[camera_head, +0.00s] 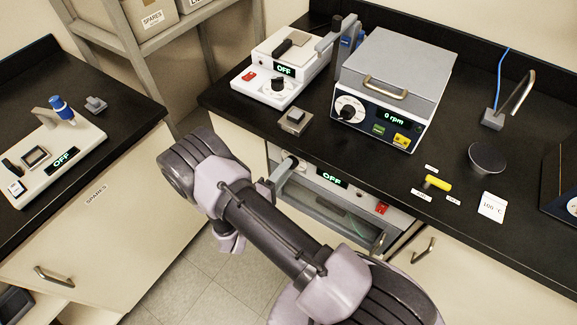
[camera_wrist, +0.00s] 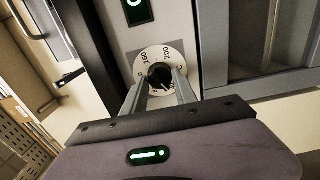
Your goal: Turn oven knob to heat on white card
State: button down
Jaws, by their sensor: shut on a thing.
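The oven (camera_head: 350,197) is built in under the counter, with a dark display reading OFF and a red switch on its front. The knob's pointer is hard to read between the fingers. The white card (camera_head: 492,207) lies on the counter at the right; its printed temperature ends in °C, and its digits are small, perhaps 180.
The oven's glass door (camera_wrist: 258,45) and its frame are just right of the gripper. A side bench (camera_head: 95,200) is at the left.

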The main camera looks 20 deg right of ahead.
jog(key=m+b, duration=0.7)
jog(key=m, duration=1.1)
jog(key=c, duration=1)
grip_release()
jog(key=shift+o, duration=0.2)
jog(key=v, duration=0.8)
